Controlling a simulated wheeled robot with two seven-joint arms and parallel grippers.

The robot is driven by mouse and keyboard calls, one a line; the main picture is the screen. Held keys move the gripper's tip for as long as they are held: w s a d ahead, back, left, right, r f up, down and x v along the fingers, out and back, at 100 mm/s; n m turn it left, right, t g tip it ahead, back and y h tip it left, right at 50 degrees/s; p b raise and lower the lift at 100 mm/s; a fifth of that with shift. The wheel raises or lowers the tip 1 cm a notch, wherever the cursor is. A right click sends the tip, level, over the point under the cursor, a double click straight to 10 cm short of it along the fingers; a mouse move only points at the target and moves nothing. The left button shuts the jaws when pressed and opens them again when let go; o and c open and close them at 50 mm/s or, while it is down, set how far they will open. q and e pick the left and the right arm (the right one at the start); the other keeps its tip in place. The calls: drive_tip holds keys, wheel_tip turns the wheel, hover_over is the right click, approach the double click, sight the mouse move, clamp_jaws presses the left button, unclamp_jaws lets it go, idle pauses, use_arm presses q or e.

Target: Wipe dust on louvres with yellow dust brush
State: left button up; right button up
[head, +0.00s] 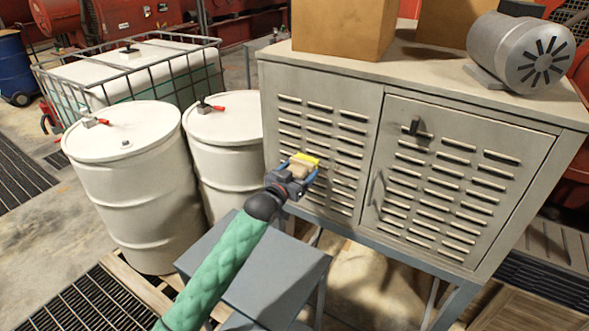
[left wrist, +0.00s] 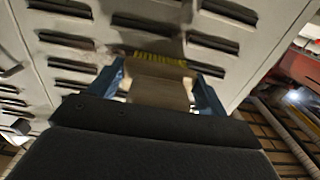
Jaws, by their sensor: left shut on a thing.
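My left gripper (head: 293,177) reaches up from the bottom of the head view and is shut on the dust brush. The brush (head: 305,160) has a tan body and yellow bristles, which face the left louvre panel of the grey cabinet (head: 345,75). In the left wrist view the brush (left wrist: 158,85) sits between the blue fingers, its yellow bristles at or very close to the slotted panel. I cannot tell whether they touch. The louvres (head: 352,128) are rows of slots on the left panel and on the door at right. Dust is not clearly distinguishable. My right gripper is not in view.
Two white drums (head: 130,180) stand left of the cabinet, with a caged tank (head: 150,65) behind. A small grey table (head: 250,265) is below my left arm. A motor (head: 520,52) and cardboard boxes (head: 343,28) sit on the cabinet.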

use_arm(q)
drive_tip(key=shift+s+d, duration=1.35)
drive_tip(key=shift+d, duration=0.55)
drive_tip(key=shift+s+d, duration=1.3)
drive_tip(key=shift+d, duration=0.55)
drive_tip(key=shift+s+d, duration=1.35)
drive_tip(key=shift+d, duration=0.55)
drive_tip(key=v, duration=0.6)
drive_tip(key=shift+a, duration=0.15)
drive_tip(key=v, duration=0.2)
drive_tip(key=shift+s+a, duration=0.2)
drive_tip(key=shift+s, duration=0.15)
